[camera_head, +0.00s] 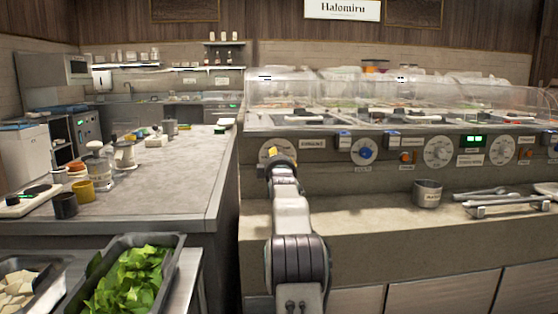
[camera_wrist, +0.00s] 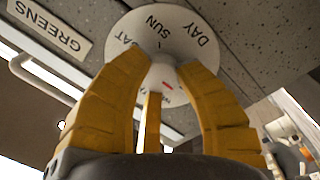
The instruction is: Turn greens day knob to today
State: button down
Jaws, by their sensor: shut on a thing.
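The greens day knob (camera_wrist: 164,73) is a pale knob on a round white dial (camera_wrist: 190,22) marked DAY, SUN and SAT. A small red mark shows on the knob between my fingers. A GREENS label (camera_wrist: 50,28) is on the grey panel beside the dial. My gripper (camera_wrist: 160,66) has yellow fingers closed around the knob. In the head view, my gripper (camera_head: 275,154) is against the leftmost dial (camera_head: 265,151) on the counter front and covers much of it. The rest of the dial's lettering is hidden.
A tray of greens (camera_head: 128,278) is at lower left.

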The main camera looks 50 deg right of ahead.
jog(key=c, duration=1.2)
grip_release()
jog(key=shift+w+a+r, duration=0.25)
jog(key=shift+a+r, duration=0.05)
jog(key=shift+a, duration=0.05)
jog(key=o, duration=0.4)
jog(key=shift+d+f, duration=0.1)
jog(key=shift+f, duration=0.05)
jog(key=shift+c, duration=0.2)
jog(key=shift+s+f, duration=0.1)
jog(key=v, duration=1.1)
jog(key=shift+s+a, duration=0.25)
jog(key=shift+s, duration=0.1)
